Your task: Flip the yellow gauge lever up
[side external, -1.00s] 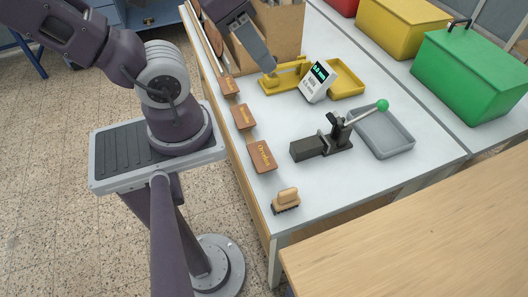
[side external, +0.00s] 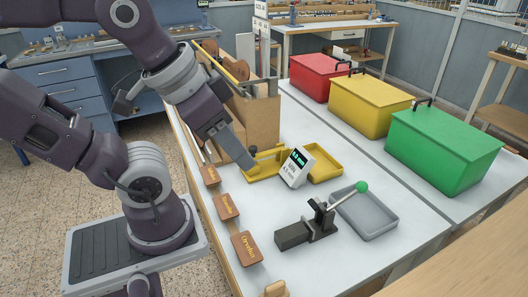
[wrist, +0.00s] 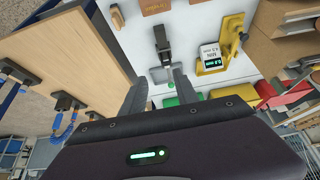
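The yellow gauge (side external: 266,170) stands on the white bench beside a small white readout with a lit green display (side external: 298,167). A yellow arm with a dark knob (side external: 253,149) runs low and nearly level over its base. My gripper (side external: 246,163) is at the knob end of the gauge in the side view; I cannot tell whether it touches. In the wrist view the gauge (wrist: 230,42) is up and right of my gripper (wrist: 159,76), whose two fingers stand apart with nothing between them.
A yellow tray (side external: 326,174) sits right of the readout. A black press with a green-knobbed handle (side external: 320,219) and a grey tray (side external: 368,229) are nearer. A wooden rack (side external: 258,122) stands behind my gripper. Brown plates (side external: 226,207) line the left edge. Red, yellow and green boxes stand behind.

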